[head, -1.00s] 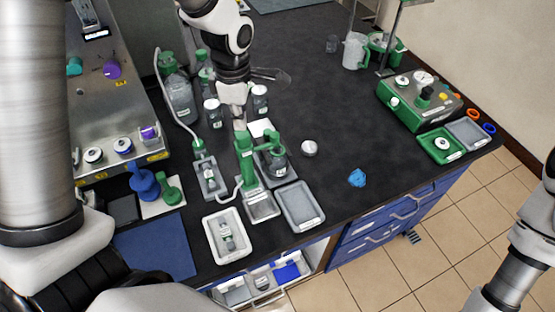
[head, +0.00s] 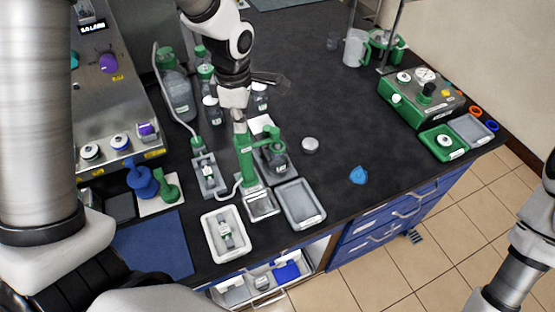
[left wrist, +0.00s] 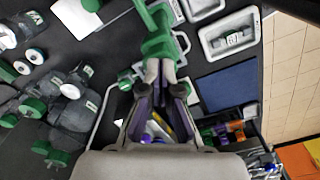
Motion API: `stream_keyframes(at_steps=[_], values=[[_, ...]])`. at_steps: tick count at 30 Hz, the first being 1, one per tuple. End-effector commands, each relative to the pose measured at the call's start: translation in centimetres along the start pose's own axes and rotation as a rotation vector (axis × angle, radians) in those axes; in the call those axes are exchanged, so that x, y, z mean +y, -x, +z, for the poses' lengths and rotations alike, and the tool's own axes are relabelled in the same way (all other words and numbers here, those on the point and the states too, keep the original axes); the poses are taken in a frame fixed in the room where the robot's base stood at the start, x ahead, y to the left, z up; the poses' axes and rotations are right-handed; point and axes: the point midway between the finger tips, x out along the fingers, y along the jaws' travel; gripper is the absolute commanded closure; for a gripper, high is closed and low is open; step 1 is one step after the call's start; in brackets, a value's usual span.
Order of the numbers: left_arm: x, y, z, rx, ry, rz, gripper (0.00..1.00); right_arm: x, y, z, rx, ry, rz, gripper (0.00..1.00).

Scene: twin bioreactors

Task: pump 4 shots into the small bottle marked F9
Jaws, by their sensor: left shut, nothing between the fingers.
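The green pump stand (head: 246,160) rises on the bench with a grey plate (head: 262,204) at its foot. My left gripper (head: 239,122) is shut and empty, with its tips at the top of the green pump. In the left wrist view my left gripper (left wrist: 160,72) has its fingertips together against or just over the green pump head (left wrist: 158,38); contact is hard to tell. A small bottle (head: 226,236) lies in a white tray (head: 209,248); its label is too small to read surely. Another small bottle (head: 208,174) stands in a grey holder. My right gripper is out of view.
An empty-looking grey tray (head: 300,205) is right of the pump. Several bottles, including a large one (head: 178,95), stand behind it. The bench's middle back is clear.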

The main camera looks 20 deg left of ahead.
Motion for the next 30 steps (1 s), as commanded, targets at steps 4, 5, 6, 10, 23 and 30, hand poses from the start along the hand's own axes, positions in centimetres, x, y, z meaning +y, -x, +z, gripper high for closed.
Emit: stream_keyframes(at_steps=[4, 5, 6, 10, 23, 30], values=[[-0.1, -0.8, 0.0, 0.0, 0.0, -0.002, 1.0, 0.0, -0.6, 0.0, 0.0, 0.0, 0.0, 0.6], [-0.1, -0.9, 0.0, 0.0, 0.0, -0.002, 1.0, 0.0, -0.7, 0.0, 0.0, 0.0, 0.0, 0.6], [-0.1, -1.1, 0.0, 0.0, 0.0, -0.002, 1.0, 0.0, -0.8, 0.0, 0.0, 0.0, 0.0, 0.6], [-0.1, -1.6, 0.0, 0.0, 0.0, -0.002, 1.0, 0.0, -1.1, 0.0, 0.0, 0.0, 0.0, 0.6], [-0.1, 0.5, 0.0, 0.0, 0.0, -0.002, 1.0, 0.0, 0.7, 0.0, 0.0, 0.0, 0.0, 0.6], [-0.1, 2.5, 0.0, 0.001, 0.0, -0.002, 1.0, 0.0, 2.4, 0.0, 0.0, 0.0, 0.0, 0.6]])
